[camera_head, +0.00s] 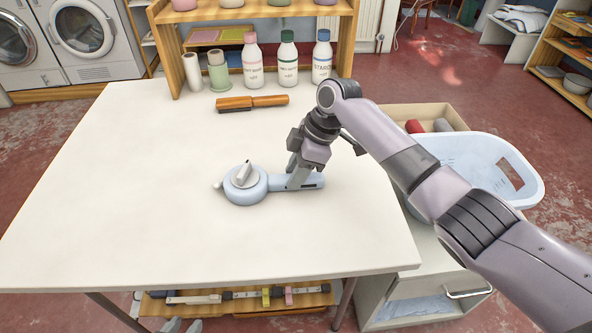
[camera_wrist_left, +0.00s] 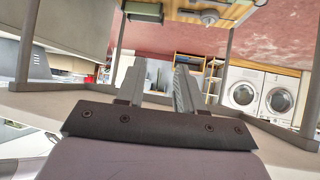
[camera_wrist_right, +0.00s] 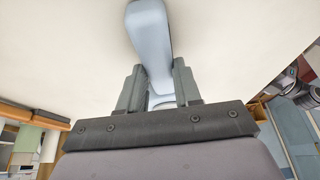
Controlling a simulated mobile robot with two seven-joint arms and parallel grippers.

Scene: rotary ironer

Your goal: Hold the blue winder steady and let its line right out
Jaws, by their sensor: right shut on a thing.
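The blue winder (camera_head: 246,188) lies flat on the white table, with a round body at left, a grey crank knob on top and a straight handle pointing right. A small pale tab (camera_head: 217,185) pokes out of the body's left side; I see no length of line. My right gripper (camera_head: 303,180) comes down from above and is shut on the handle. In the right wrist view the winder's handle (camera_wrist_right: 151,45) runs between the fingers. My left gripper (camera_wrist_left: 157,85) is out of the head view; its own wrist view shows the fingers apart and nothing between them.
The table (camera_head: 120,200) is clear left of the winder. A wooden-handled brush (camera_head: 252,102) lies behind it, before a shelf with several bottles (camera_head: 287,62). A pale blue basket (camera_head: 480,165) stands at right, beyond my right arm.

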